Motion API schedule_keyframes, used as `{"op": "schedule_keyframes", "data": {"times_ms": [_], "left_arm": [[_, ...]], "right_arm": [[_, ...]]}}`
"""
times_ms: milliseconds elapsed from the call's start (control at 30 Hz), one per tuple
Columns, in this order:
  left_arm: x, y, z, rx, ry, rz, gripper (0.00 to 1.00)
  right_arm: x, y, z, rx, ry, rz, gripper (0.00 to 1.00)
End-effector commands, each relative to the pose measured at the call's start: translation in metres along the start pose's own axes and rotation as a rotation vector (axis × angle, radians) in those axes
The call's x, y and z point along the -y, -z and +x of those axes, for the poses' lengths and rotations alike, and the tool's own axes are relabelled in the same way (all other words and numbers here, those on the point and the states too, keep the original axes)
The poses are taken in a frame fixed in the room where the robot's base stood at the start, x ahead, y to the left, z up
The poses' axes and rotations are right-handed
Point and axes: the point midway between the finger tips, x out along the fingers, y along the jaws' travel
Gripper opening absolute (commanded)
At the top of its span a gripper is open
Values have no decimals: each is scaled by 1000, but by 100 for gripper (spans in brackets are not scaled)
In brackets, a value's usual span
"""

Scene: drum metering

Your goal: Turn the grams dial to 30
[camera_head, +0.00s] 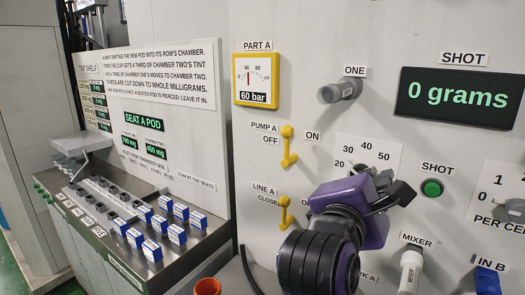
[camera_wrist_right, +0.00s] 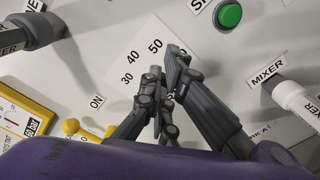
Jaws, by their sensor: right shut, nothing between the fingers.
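The grams dial plate (camera_head: 395,148) is a white square on the wall panel, with figures around 20, 30, 40 and 50 showing. Its knob and pointer are hidden behind my right gripper (camera_head: 381,178), so the reading cannot be seen. In the right wrist view the dial plate (camera_wrist_right: 118,60) lies beyond the fingers, with 30, 40 and 50 readable. My right gripper (camera_wrist_right: 164,74) is shut and empty, with its dark fingertips in front of the plate. Whether they touch the dial is unclear. The display (camera_head: 458,97) reads 0 grams. My left gripper is out of view.
A green shot button (camera_head: 432,188) is right of the dial. A grey knob labelled ONE (camera_head: 341,90) is above it, yellow valve levers (camera_head: 287,146) are left, and a white mixer handle (camera_head: 410,272) is below. A bench with blue-and-white boxes (camera_head: 152,249) stands left.

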Motion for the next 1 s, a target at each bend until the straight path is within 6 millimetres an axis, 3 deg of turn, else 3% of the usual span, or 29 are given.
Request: {"op": "schedule_keyframes", "data": {"times_ms": [300,1000], "left_arm": [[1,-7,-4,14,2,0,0],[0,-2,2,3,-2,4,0]], "right_arm": [[0,0,24,-1,0,1,0],[-1,2,27,4,-4,1,0]]}}
